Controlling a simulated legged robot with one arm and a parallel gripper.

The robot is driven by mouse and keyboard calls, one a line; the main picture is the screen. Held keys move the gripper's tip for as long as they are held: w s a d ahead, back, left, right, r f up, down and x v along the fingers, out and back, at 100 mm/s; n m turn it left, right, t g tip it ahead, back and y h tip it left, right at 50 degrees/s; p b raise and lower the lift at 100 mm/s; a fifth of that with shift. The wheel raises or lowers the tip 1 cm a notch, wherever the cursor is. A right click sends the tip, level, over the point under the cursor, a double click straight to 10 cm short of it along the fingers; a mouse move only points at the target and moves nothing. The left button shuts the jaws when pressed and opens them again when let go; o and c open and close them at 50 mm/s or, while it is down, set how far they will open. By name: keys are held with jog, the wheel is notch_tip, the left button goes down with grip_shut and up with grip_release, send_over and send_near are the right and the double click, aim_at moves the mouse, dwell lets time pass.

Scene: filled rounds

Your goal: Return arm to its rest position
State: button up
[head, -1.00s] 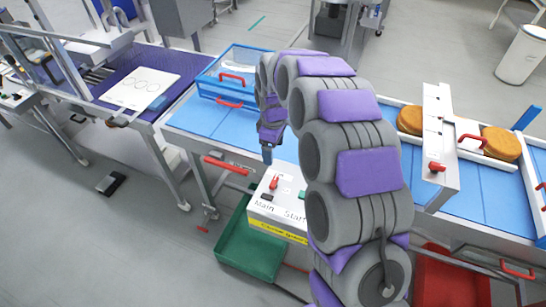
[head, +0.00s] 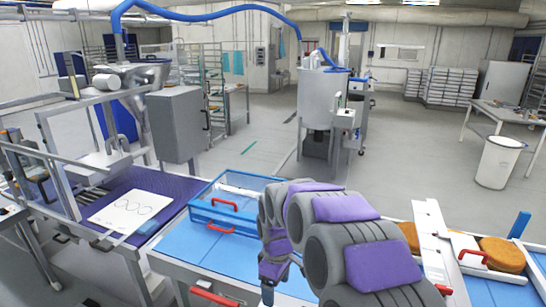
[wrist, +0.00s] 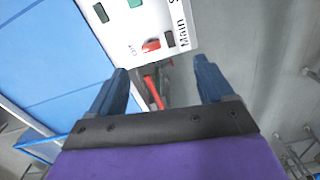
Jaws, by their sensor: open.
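My arm, grey with purple pads, rises at the lower middle of the head view and bends down at its far end. In the wrist view my gripper (wrist: 167,80) is open, its two blue fingers apart with nothing between them. Beyond the fingertips is the white control box (wrist: 140,25) with a red switch (wrist: 151,45) and the word "Main". The gripper is apart from the box as far as the wrist view shows. In the head view my gripper's tip is low, near the bottom edge, and the box is hidden or out of frame.
A blue-topped conveyor (head: 200,252) runs below, with a blue tray with red handles (head: 232,205) on it. Round brown cakes (head: 500,254) lie at the right. A purple belt table (head: 80,212) with a white sheet (head: 131,212) stands left. Open floor lies beyond.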

jog(key=s+d+r+m+b, duration=0.2)
jog(key=s+d+m, duration=0.15)
jog(key=s, duration=0.45)
jog(key=s+d+r+m+b, duration=0.1)
jog(key=s+d+m, duration=0.1)
jog(key=s+d, duration=0.45)
jog(key=s+d+f+m+b, duration=0.1)
jog(key=s+f+m, duration=0.1)
jog(key=s, duration=0.8)
jog(key=s+d+f+m+g+b, duration=0.1)
jog(key=s+m, duration=0.4)
jog(key=s, duration=0.5)
jog(key=shift+s+d+f+g+b, duration=0.3)
jog(key=shift+s+d+f+b, duration=0.2)
jog(key=shift+d, duration=0.25)
jog(key=shift+w, duration=0.1)
